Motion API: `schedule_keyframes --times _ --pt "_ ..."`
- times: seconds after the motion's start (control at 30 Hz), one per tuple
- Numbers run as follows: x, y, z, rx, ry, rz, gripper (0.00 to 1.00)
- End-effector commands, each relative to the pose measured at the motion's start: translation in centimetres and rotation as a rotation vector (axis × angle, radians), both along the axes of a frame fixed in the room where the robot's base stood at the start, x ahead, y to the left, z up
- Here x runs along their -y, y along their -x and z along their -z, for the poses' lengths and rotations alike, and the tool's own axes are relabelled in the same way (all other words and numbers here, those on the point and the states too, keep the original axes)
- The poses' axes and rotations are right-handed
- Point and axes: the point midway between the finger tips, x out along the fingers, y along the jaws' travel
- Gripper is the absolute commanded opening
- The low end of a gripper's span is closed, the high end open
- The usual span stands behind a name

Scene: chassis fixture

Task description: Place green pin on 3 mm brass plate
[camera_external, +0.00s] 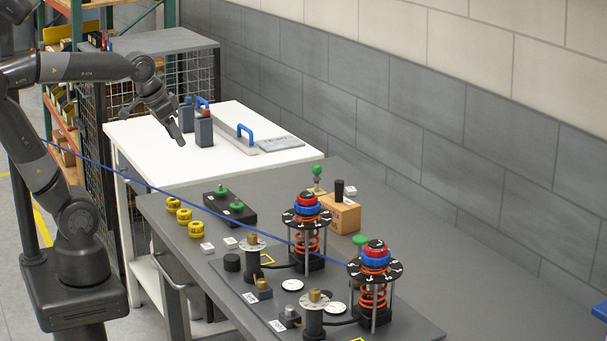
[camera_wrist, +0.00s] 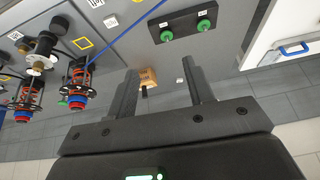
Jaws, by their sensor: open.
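My gripper (camera_external: 177,136) hangs over the white table, left of a dark grey block. In the wrist view its two fingers (camera_wrist: 160,74) are apart, with nothing held between them. Two green pins (camera_external: 221,190) (camera_external: 237,205) sit in a black block (camera_external: 230,209); they also show in the wrist view (camera_wrist: 167,35) (camera_wrist: 204,25). Another green-topped piece (camera_external: 317,170) stands behind a wooden block, and one more (camera_external: 360,240) is beside the right spring stack. Brass pieces (camera_external: 252,240) (camera_external: 315,297) top two dark posts. I cannot tell which one is the 3 mm brass plate.
Two red-and-blue spring stacks (camera_external: 307,222) (camera_external: 375,277) stand on the grey bench. A wooden block (camera_external: 340,216) holds a black peg. Yellow rings (camera_external: 184,216) lie at the left edge. A blue line crosses above the bench. Blue handles (camera_external: 245,132) stand on the white table.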

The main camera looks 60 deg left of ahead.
Motion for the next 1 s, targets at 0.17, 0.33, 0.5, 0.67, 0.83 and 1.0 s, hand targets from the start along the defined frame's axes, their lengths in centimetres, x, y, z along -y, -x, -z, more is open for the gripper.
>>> schedule_keyframes --times 0.17,0.33,0.5,0.67,0.83,1.0 --pt "0.2 3.9 2.8 0.037 0.015 -0.017 0.48" --pt "0.3 5.1 3.9 0.051 0.021 -0.024 0.48" --pt "0.3 5.1 4.0 0.051 0.021 -0.025 0.48" --pt "0.3 5.1 4.0 0.051 0.021 -0.025 0.48" --pt "0.3 5.1 4.0 0.051 0.021 -0.025 0.48" --pt "0.3 5.1 4.0 0.051 0.021 -0.025 0.48"
